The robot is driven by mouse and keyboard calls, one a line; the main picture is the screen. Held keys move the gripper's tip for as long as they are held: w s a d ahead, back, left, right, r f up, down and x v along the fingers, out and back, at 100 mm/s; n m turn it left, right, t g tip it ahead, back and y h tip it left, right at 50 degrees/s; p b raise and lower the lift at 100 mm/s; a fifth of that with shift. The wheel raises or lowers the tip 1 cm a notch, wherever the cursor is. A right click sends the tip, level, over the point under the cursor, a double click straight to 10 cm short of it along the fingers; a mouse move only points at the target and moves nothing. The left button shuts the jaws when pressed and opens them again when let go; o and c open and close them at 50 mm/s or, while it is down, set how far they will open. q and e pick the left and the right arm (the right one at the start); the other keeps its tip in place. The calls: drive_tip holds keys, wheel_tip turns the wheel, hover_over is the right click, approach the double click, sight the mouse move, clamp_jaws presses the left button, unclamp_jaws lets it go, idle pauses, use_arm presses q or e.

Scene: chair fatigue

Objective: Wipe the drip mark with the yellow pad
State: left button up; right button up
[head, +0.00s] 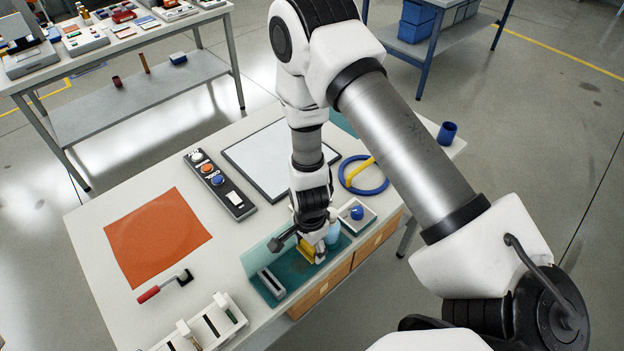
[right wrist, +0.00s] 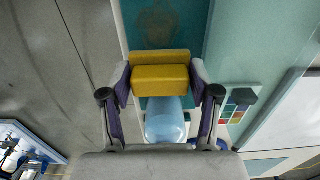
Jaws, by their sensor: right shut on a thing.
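My right gripper (head: 314,256) reaches down over the teal strip (head: 296,279) near the table's front edge. It is shut on the yellow pad (right wrist: 160,80), which sits between both fingers in the right wrist view. In the head view the yellow pad (head: 304,252) is partly covered by the gripper. A faint brownish drip mark (right wrist: 157,27) shows on the teal surface, beyond the pad in the right wrist view. I cannot tell whether the pad touches that surface. The mark is not clear in the head view. My left gripper is not in view.
A pale blue bottle (right wrist: 165,122) stands close to the gripper. A white tray with a blue knob (head: 357,213) is to the right. An orange cloth (head: 157,238), a red-handled roller (head: 164,287) and a button box (head: 219,184) lie left. The table between them is clear.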

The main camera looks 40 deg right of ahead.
drive_tip(key=shift+a+r+p, duration=0.15)
drive_tip(key=shift+r+p, duration=0.15)
drive_tip(key=shift+r, duration=0.3)
drive_tip(key=shift+a+r+p, duration=0.15)
drive_tip(key=shift+r+p, duration=0.15)
drive_tip(key=shift+r, duration=0.25)
drive_tip(key=shift+d+r+p, duration=0.2)
drive_tip(key=shift+r+p, duration=0.3)
drive_tip(key=shift+d+r+p, duration=0.15)
drive_tip(key=shift+r+p, duration=0.3)
drive_tip(key=shift+r, duration=0.25)
drive_tip(key=shift+a+r+p, duration=0.2)
drive_tip(key=shift+p, duration=0.15)
drive_tip(key=shift+d+f, duration=0.1)
